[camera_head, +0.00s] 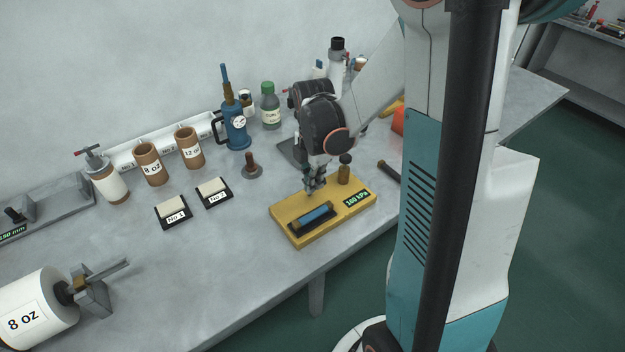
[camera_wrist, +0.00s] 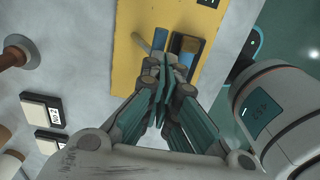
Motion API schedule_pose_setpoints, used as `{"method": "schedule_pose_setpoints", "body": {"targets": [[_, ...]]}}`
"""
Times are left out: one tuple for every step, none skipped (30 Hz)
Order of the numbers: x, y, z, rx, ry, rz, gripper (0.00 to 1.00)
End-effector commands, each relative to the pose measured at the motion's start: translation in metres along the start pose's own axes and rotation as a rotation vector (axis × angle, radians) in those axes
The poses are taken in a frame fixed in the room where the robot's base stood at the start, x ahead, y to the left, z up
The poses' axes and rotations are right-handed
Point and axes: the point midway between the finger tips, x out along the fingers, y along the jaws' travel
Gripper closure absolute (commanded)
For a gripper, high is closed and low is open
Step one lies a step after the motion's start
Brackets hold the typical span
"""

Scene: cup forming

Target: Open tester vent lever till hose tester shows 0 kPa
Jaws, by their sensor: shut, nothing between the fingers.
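The hose tester (camera_head: 285,213) is a yellow block on the bench, also in the wrist view (camera_wrist: 128,75). Its small display (camera_head: 355,198) appears to read 160 kPa. A blue hose piece (camera_head: 313,217) lies in a dark cradle on the tester; it also shows in the wrist view (camera_wrist: 188,43). A short grey lever (camera_wrist: 142,44) stands out beside the cradle in the wrist view; I take it for the vent lever. My gripper (camera_head: 313,190) is shut and empty, low over the tester behind the cradle. I cannot tell whether the fingertips touch the lever.
A brown knobbed post (camera_head: 344,172) stands at the tester's back, close right of my gripper. A brown plunger-like piece (camera_head: 251,168) and cards No.1 (camera_head: 173,210) and No.2 (camera_head: 213,192) lie left. A blue pump with gauge (camera_head: 234,130) stands behind.

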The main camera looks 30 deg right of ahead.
Motion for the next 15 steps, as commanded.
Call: {"method": "schedule_pose_setpoints", "body": {"targets": [[0.001,-0.001,0.000,0.001,0.000,0.010,1.00],[0.001,-0.002,0.000,0.000,0.000,0.016,1.00],[0.002,-0.003,0.000,0.001,0.000,0.023,1.00],[0.002,-0.003,0.000,0.000,0.000,0.029,1.00],[0.002,-0.004,0.000,0.001,0.001,0.035,1.00],[0.002,-0.005,0.000,0.001,0.001,0.044,1.00],[0.003,-0.005,0.000,0.001,0.001,0.050,1.00],[0.003,-0.006,0.000,0.001,0.001,0.057,1.00],[0.004,-0.007,0.000,0.001,0.001,0.067,1.00],[0.004,-0.008,0.000,0.001,0.001,0.077,1.00],[0.005,-0.009,0.000,0.002,0.000,0.088,1.00],[0.006,-0.011,0.000,0.002,0.000,0.104,1.00],[0.007,-0.013,0.000,0.002,0.000,0.118,1.00],[0.008,-0.014,0.000,0.002,0.000,0.132,1.00],[0.009,-0.016,0.000,0.002,0.000,0.153,1.00]]}}
